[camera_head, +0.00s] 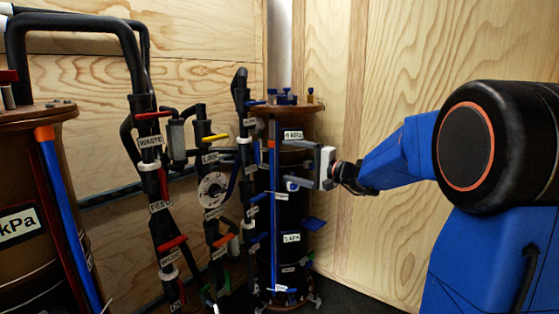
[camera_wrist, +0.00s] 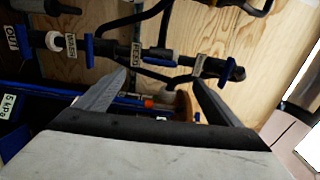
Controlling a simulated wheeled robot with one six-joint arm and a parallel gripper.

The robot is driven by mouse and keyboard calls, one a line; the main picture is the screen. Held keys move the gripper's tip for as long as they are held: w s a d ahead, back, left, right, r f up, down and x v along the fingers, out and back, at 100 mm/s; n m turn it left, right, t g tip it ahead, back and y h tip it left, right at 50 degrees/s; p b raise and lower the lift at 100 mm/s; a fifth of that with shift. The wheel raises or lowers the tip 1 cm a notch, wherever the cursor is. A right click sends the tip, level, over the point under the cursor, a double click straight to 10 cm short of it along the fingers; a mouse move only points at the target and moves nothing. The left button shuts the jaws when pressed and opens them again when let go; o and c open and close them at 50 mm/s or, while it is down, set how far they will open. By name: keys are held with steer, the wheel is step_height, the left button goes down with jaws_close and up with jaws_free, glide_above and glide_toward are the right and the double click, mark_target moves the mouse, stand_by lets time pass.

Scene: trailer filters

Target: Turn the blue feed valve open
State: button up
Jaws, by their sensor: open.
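A black pipe stack with blue valve handles stands left of the right filter column in the head view; one blue handle (camera_head: 254,197) shows there, its label too small to read. In the wrist view the stack runs across the top, with a blue handle (camera_wrist: 89,50) near the left end and another (camera_wrist: 228,70) near the right end. A white label that seems to read FEED (camera_wrist: 136,50) sits between them; which handle it belongs to I cannot tell. My gripper (camera_wrist: 158,78) is open and empty, its fingers below the pipe in the picture. In the head view my gripper (camera_head: 305,172) is in front of the column.
The brown right filter column (camera_head: 292,258) stands behind my gripper. Red-handled (camera_head: 172,243) and yellow-handled (camera_head: 215,137) pipe stacks stand to its left. Another brown column (camera_head: 40,180) is at the far left. A plywood wall (camera_head: 350,80) closes the back and right.

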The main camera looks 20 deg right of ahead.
steer(key=shift+v, duration=1.1)
